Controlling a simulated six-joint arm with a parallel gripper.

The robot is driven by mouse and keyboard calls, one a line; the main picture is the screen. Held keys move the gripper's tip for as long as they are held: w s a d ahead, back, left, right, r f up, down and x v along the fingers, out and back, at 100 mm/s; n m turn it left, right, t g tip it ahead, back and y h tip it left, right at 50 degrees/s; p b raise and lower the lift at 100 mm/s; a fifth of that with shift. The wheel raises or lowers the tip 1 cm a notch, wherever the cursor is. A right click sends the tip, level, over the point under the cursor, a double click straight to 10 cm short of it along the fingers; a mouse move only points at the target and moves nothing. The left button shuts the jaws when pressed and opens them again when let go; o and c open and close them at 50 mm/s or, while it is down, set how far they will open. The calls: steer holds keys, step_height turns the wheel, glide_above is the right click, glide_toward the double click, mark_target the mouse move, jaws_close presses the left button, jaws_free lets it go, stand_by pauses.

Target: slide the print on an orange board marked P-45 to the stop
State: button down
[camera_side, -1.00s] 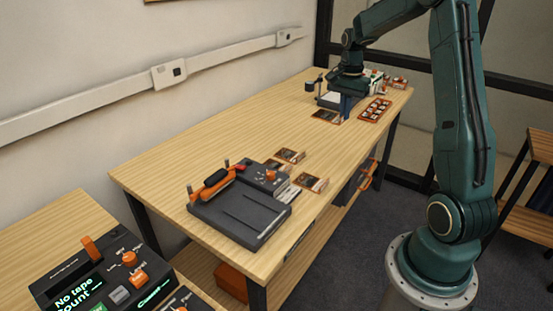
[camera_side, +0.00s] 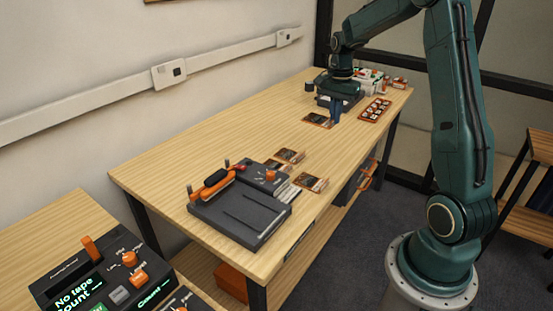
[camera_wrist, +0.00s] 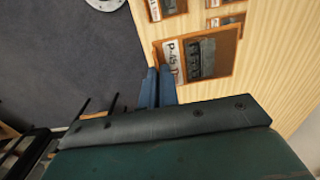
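The print on an orange board marked P-45 (camera_wrist: 208,57) lies flat on the wooden table in the wrist view, its white label along its left edge. In the side view the same board (camera_side: 317,120) lies toward the far end of the table. My gripper (camera_wrist: 158,72) has its two blue fingers close together, their tips at the board's label edge. In the side view my gripper (camera_side: 335,120) points down just right of the board. The fingers look shut, with no part of the board visible between them. I cannot make out the stop.
The table left of the P-45 board is clear.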

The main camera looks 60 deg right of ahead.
steer(key=w+a+f, duration=0.1)
steer(key=a+f, duration=0.2)
steer(key=a, duration=0.7)
steer(key=w+a+f, duration=0.2)
steer(key=a+f, duration=0.1)
steer(key=a, duration=0.7)
steer(key=w+a+f, duration=0.2)
steer(key=a+f, duration=0.1)
steer(key=a, duration=0.7)
steer(key=shift+w+f, duration=0.1)
steer(key=shift+f, duration=1.7)
steer(key=shift+f, duration=0.2)
steer(key=shift+f, duration=0.85)
steer(key=shift+f, duration=0.5)
steer(key=shift+w, duration=0.2)
